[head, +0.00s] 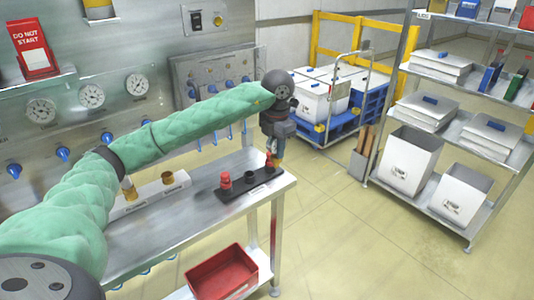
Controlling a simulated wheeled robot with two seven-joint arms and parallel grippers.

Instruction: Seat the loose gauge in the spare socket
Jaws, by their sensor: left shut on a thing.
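My left gripper (273,153) is at the far right end of the steel bench, above and beside a black rack (238,192). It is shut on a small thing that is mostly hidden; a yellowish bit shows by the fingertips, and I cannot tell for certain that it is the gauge. The rack carries a red-topped piece (225,181) at its left and another red piece (270,161) at its right, close to the fingers. Between them is a dark, round socket (250,177) that looks empty. My right gripper is out of view.
A pale labelled tray (148,194) with two brass-coloured pieces lies on the bench (185,222). Dial gauges (92,96) and blue valves line the wall panel. A red bin (221,273) sits on the lower shelf.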

